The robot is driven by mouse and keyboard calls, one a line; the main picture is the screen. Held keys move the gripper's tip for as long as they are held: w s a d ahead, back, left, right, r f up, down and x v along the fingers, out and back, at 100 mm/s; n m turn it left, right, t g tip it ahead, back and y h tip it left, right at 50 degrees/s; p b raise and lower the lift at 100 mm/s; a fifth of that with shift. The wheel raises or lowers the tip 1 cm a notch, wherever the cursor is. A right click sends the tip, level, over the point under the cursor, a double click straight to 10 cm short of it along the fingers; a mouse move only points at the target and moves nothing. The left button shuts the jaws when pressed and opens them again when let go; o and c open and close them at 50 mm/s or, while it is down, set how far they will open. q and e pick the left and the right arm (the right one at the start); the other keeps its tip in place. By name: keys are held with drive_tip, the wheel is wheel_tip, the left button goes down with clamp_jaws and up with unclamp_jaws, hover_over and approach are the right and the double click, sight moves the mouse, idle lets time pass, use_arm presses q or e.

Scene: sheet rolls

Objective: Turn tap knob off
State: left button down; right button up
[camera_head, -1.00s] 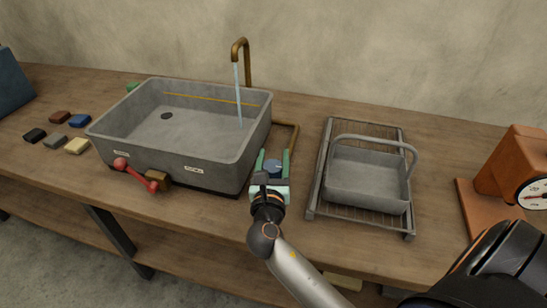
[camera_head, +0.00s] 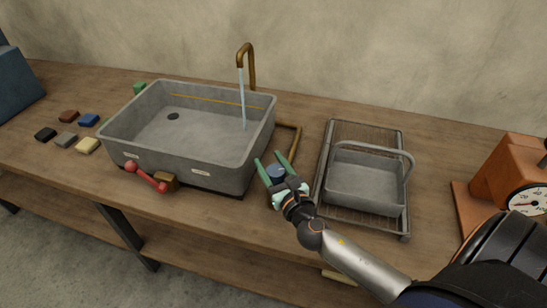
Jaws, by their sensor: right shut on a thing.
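The blue-grey round tap knob (camera_head: 275,172) sits on the bench just right of the sink, at the end of a brass pipe (camera_head: 297,142). My right gripper (camera_head: 273,164) is shut on the knob, with one green finger on either side of it and the wrist at the lower right. The brass tap (camera_head: 251,66) stands behind the sink, and a stream of water (camera_head: 243,98) runs from it into the grey sink (camera_head: 218,173). My left gripper is not in view.
A grey basket (camera_head: 366,183) stands on a wire rack (camera_head: 346,131) right of my gripper. An orange scale (camera_head: 512,175) is at far right; several small blocks (camera_head: 66,140) lie left.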

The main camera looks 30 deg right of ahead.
drive_tip(key=n+y+b, duration=0.1)
drive_tip(key=n+y, duration=0.1)
drive_tip(key=y, duration=0.1)
drive_tip(key=shift+a, duration=0.15)
drive_tip(key=n+y+b, duration=0.2)
drive_tip(key=y+b, duration=0.1)
drive_tip(key=a+n+g+y+b, duration=0.1)
drive_tip(key=y+b, duration=0.1)
drive_tip(key=n+g+y+b, duration=0.1)
drive_tip(key=n+y+b, duration=0.1)
drive_tip(key=y+b, duration=0.1)
drive_tip(key=shift+s+a+f+n+y+b, duration=0.15)
drive_tip(key=shift+a+f+n+y+b, duration=0.1)
drive_tip(key=shift+n+y+b, duration=0.1)
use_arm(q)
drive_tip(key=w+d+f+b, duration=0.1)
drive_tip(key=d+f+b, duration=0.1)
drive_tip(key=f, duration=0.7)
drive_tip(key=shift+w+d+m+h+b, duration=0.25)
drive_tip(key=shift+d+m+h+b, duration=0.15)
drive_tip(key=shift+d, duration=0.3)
use_arm(e)
drive_tip(key=shift+s+a+r+n+g+y, duration=0.15)
drive_tip(key=shift+r+n+g+y, duration=0.15)
drive_tip(key=shift+n+g+y, duration=0.55)
drive_tip(key=shift+r, duration=0.1)
drive_tip(key=o, duration=1.4)
